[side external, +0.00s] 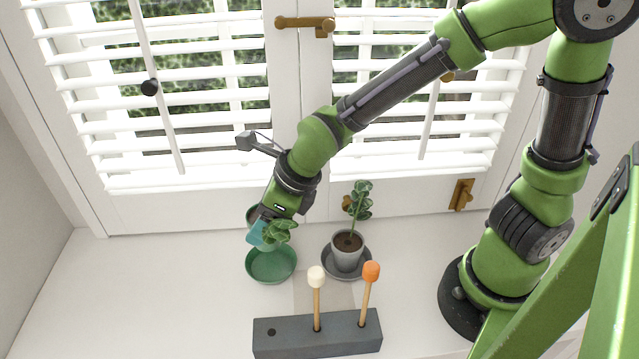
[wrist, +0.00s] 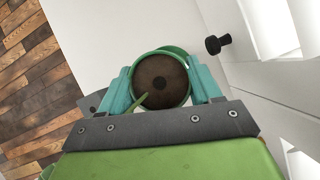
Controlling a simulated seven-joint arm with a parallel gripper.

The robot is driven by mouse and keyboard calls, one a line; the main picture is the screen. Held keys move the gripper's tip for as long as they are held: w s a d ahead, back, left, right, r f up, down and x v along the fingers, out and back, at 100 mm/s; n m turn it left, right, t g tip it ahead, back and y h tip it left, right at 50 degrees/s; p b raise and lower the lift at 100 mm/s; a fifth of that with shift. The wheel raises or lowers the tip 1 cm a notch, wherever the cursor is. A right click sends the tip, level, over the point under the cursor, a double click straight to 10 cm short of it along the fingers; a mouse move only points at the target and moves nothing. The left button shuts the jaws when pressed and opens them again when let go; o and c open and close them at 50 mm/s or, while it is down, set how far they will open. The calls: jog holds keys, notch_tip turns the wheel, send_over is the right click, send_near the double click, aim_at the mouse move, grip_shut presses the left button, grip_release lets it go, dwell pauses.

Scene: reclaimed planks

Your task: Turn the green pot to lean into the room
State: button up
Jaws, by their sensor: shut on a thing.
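The green pot (wrist: 161,79) is full of dark soil and sits between the two teal fingers of my gripper (wrist: 163,88) in the wrist view. My gripper is shut on it from both sides. The green saucer (side external: 271,266) lies just in front of and below the pot. I cannot tell whether the pot touches it.
A grey pot (side external: 347,252) with an upright plant stands on a grey saucer to the right. A dark grey block (side external: 318,335) in front holds a white-tipped and an orange-tipped stick. Shuttered windows (side external: 190,100) rise behind the white sill. The sill's left part is clear.

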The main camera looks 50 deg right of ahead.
jog(key=shift+m+h, duration=0.3)
jog(key=shift+m, duration=0.3)
notch_tip(320, 180, down, 4)
jog(key=shift+w+d+f, duration=0.1)
jog(key=shift+f, duration=0.05)
jog(key=shift+w+d+f, duration=0.15)
jog(key=shift+w+f, duration=0.15)
jog(key=shift+f, duration=1.35)
jog(key=o, duration=1.5)
jog(key=shift+c, duration=0.2)
jog(key=shift+s, duration=0.1)
jog(key=shift+r, duration=0.1)
